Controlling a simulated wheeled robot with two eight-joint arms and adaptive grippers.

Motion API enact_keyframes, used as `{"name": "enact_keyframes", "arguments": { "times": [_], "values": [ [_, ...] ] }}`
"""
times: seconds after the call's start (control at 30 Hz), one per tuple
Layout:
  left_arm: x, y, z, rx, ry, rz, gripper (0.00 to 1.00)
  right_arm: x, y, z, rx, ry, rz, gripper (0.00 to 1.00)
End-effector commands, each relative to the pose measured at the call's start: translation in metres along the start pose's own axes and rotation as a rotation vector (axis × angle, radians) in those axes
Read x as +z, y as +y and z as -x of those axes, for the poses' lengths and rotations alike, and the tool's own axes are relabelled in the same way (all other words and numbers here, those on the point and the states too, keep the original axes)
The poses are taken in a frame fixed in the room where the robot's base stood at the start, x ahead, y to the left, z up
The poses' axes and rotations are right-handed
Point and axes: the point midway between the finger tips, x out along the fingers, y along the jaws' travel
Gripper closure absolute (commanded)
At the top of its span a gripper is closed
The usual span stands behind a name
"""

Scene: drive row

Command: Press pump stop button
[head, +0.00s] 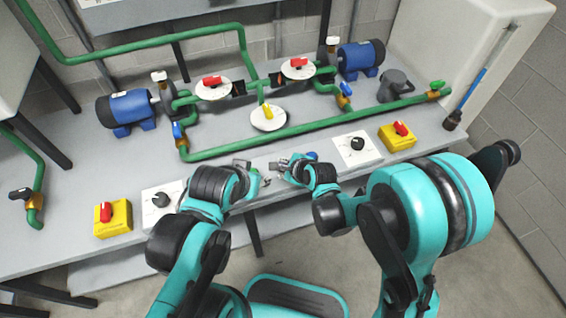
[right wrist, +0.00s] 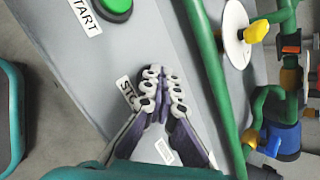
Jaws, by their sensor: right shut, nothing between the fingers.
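My right gripper (head: 279,168) is over the front strip of the bench, left of its wrist in the head view. In the right wrist view the right gripper (right wrist: 164,85) is shut and empty, its fingertips beside the STOP label (right wrist: 126,90). The stop button itself does not show; the fingers cover the area next to the label. A green button (right wrist: 115,6) with a START label (right wrist: 86,14) sits at the top of that view. My left gripper (head: 258,175) is close to the right one, above the bench's front edge; its opening is too small to judge.
Green pipes (head: 300,131) with valves run behind the grippers. A blue pump motor (head: 130,107) stands left, another (head: 360,57) right. Yellow switch boxes (head: 113,219) (head: 397,138) and black-knob panels (head: 157,199) (head: 357,148) line the front of the bench (head: 60,232).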

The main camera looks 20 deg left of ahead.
Motion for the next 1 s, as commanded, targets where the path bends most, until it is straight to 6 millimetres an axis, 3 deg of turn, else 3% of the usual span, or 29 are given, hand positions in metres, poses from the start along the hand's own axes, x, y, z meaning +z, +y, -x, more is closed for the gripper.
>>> {"name": "enact_keyframes", "arguments": {
  "times": [0.57,1.0],
  "values": [
    [-0.004,0.000,0.006,0.000,0.000,0.000,0.60,0.006,-0.006,0.008,0.000,0.000,0.000,1.00],
    [-0.023,0.000,0.033,0.000,0.000,0.000,0.60,0.029,-0.029,0.040,0.000,0.000,0.000,1.00]
  ]
}}
